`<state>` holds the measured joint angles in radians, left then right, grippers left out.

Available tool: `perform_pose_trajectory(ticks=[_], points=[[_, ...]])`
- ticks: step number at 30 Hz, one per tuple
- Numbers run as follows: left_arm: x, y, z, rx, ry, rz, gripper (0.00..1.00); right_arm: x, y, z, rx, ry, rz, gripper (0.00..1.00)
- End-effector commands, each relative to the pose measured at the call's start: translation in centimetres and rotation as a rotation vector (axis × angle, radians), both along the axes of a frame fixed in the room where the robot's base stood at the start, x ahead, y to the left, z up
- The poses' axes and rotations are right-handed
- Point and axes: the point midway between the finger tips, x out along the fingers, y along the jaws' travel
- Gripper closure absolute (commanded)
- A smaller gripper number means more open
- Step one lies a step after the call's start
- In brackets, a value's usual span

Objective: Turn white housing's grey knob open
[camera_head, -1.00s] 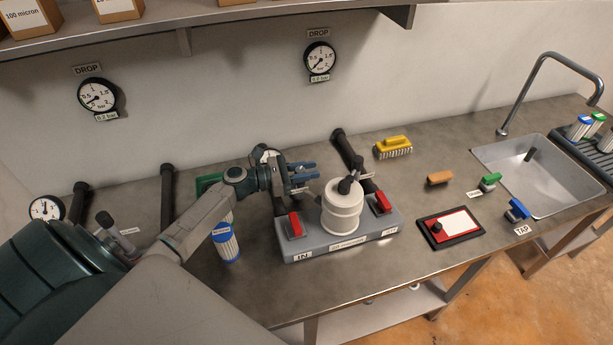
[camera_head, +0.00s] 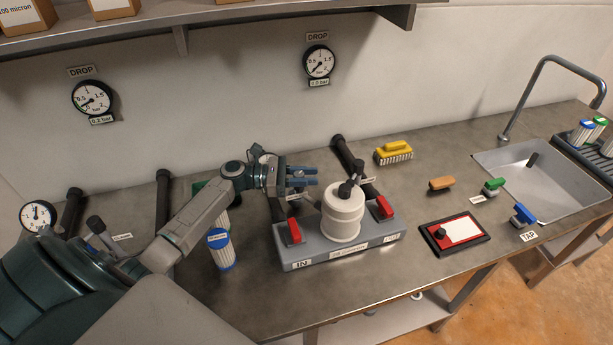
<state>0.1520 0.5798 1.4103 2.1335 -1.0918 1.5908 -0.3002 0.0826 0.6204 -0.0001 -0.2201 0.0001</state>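The white housing (camera_head: 343,214) stands upright on a grey manifold base (camera_head: 340,255), between two red-handled valves (camera_head: 293,232) (camera_head: 385,207). On its top is a dark grey knob (camera_head: 346,189), with a dark post (camera_head: 357,168) rising just behind it. A small grey part sticks out at the housing's upper left, partly hidden near the fingers. My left gripper (camera_head: 308,177) is just left of and behind the housing's top. Its blue fingers point right, with a gap between them and nothing seen in it. Contact with the housing is not visible. My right gripper is out of view.
Blue-capped (camera_head: 220,250) and green-capped cartridges stand left of the base, near my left arm. Black pipes (camera_head: 346,153) rise behind. A yellow brush (camera_head: 393,151), a red-and-black panel (camera_head: 455,233) and a sink (camera_head: 540,175) lie right. Counter front right of the base is clear.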

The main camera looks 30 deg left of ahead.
Motion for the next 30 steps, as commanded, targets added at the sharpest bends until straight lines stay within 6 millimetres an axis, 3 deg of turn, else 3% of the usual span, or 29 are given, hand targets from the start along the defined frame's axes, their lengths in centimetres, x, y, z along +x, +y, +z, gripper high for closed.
perform_pose_trajectory(ticks=[1, 3, 14, 20, 30], points=[[0.0, 0.0, 0.1, -0.002, -0.001, 0.0, 0.66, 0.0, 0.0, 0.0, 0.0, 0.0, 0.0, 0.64], [0.0, 0.0, 0.1, -0.002, -0.001, 0.001, 0.53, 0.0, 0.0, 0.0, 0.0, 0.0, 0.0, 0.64], [0.0, 0.0, 0.3, 0.0, -0.002, 0.001, 0.52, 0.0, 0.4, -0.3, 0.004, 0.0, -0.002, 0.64], [0.0, 0.0, 3.1, 0.004, -0.007, -0.001, 0.52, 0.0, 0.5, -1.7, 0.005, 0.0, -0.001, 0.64], [-6.0, -3.4, 3.9, 0.003, 0.002, -0.003, 0.52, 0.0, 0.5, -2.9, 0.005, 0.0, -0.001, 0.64]])
